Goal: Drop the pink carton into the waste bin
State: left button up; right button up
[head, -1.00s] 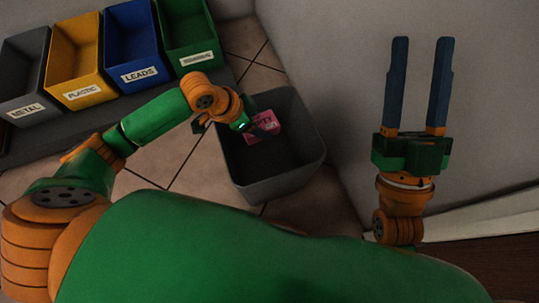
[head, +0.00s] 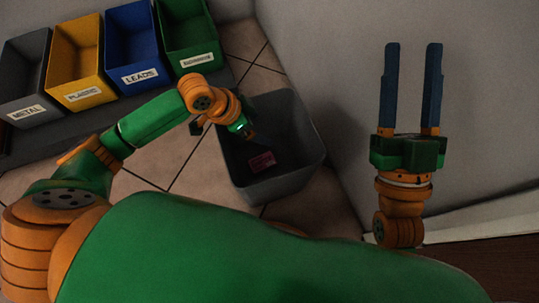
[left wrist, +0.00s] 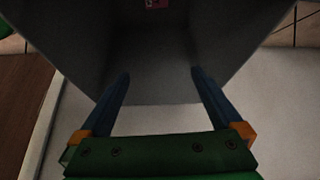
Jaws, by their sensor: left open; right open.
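The pink carton (head: 262,160) is down inside the grey waste bin (head: 287,184), seen in the head view. It also shows at the top edge of the left wrist view (left wrist: 157,3). My left gripper (head: 250,136) is over the bin, above the carton and apart from it. In the left wrist view its two blue fingers (left wrist: 160,78) are spread with nothing between them, and the bin's inside wall (left wrist: 160,70) is beyond. My right gripper (head: 412,48) is open and empty, pointing up at the right, in front of the wall.
Labelled bins stand in a row at the upper left: grey METAL (head: 27,113), yellow PLASTIC (head: 85,96), blue LEADS (head: 139,77) and a green one (head: 197,62). Tiled floor (head: 205,180) lies left of the waste bin. A grey wall (head: 340,90) rises to its right.

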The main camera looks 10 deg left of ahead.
jog(key=w+d+f+m+g+h+p, duration=0.1)
jog(key=w+f+g+h, duration=0.1)
jog(key=f+g, duration=0.35)
jog(key=w+f+g+h+p, duration=0.1)
jog(key=w+f+g+h, duration=0.15)
jog(key=f, duration=0.55)
pick_arm(q)
jog(key=p+v, duration=0.1)
jog(key=v, duration=0.5)
jog(key=shift+p, duration=0.3)
pick_arm(e)
jog(key=s+d+f+g, duration=0.1)
jog(key=s+f+g, duration=0.2)
jog(key=f, duration=0.2)
jog(key=s+d+f+g+h, duration=0.1)
jog(key=s+f+g, duration=0.2)
jog(key=f, duration=0.2)
jog(key=shift+d+f+m+g, duration=0.2)
jog(key=shift+d+m+g, duration=0.1)
jog(key=shift+g, duration=0.1)
pick_arm(q)
jog(key=shift+s+a+r, duration=0.1)
jog(key=shift+a+r, duration=0.05)
pick_arm(e)
jog(key=shift+a, duration=0.1)
